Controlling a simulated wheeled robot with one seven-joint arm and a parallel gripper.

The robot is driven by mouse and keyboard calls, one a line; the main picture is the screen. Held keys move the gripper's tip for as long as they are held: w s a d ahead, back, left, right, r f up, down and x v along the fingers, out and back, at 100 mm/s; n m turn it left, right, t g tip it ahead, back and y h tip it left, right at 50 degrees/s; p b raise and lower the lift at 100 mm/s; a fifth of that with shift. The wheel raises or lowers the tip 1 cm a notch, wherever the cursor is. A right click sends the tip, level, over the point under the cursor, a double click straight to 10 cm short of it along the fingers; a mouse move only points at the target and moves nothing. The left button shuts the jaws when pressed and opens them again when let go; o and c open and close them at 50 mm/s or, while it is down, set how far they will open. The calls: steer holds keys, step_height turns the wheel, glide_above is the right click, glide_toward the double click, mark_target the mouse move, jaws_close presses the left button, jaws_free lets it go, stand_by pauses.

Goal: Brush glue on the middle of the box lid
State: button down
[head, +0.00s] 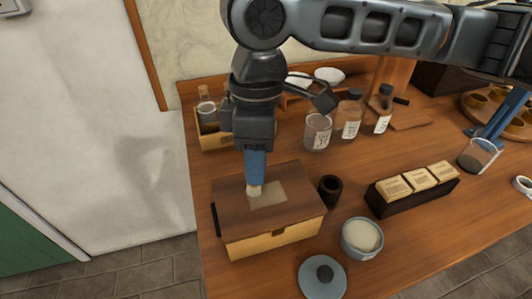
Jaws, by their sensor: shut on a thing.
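The wooden box (275,244) stands near the table's left front corner with its dark brown lid (293,214) shut. A paler rectangular patch (270,195) lies on the middle of the lid. My gripper (255,150) points down above the lid and is shut on the blue handle of a brush (255,168). The brush's pale tip (254,190) is at the left part of the patch; whether it touches is hard to tell. A pot with whitish contents (362,238), perhaps the glue, stands open to the right of the box.
A round grey-blue lid (322,278) with a dark knob lies at the front edge. A small dark cup (330,190) stands close to the box's right side. A black tray (428,190) holds pale packets. Glass jars (318,131) and bottles (349,116) stand behind.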

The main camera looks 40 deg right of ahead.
steer(key=shift+w+a, duration=0.1)
steer(key=shift+a, duration=0.2)
steer(key=shift+d, duration=0.1)
steer(key=shift+s+d, duration=0.25)
steer(key=shift+d, duration=0.45)
steer(key=shift+s+d, duration=0.25)
steer(key=shift+d, duration=0.5)
steer(key=shift+s+d, duration=0.25)
steer(key=shift+d, duration=0.45)
steer(key=shift+s, duration=0.1)
steer(key=shift+s+a+p, duration=0.25)
steer(key=shift+s+p, duration=0.15)
steer(key=shift+s, duration=0.25)
steer(key=shift+w+a+p, duration=0.25)
steer(key=shift+a, duration=0.5)
steer(key=shift+w+a+p, duration=0.2)
steer(key=shift+a+p, duration=0.1)
steer(key=shift+a, duration=0.45)
steer(key=shift+w+a+p, duration=0.25)
steer(key=shift+a, duration=0.5)
steer(key=shift+s+d, duration=0.25)
steer(key=shift+d, duration=0.5)
steer(key=shift+s+d, duration=0.25)
steer(key=shift+d, duration=0.5)
steer(key=shift+s+d, duration=0.25)
steer(key=shift+d, duration=0.5)
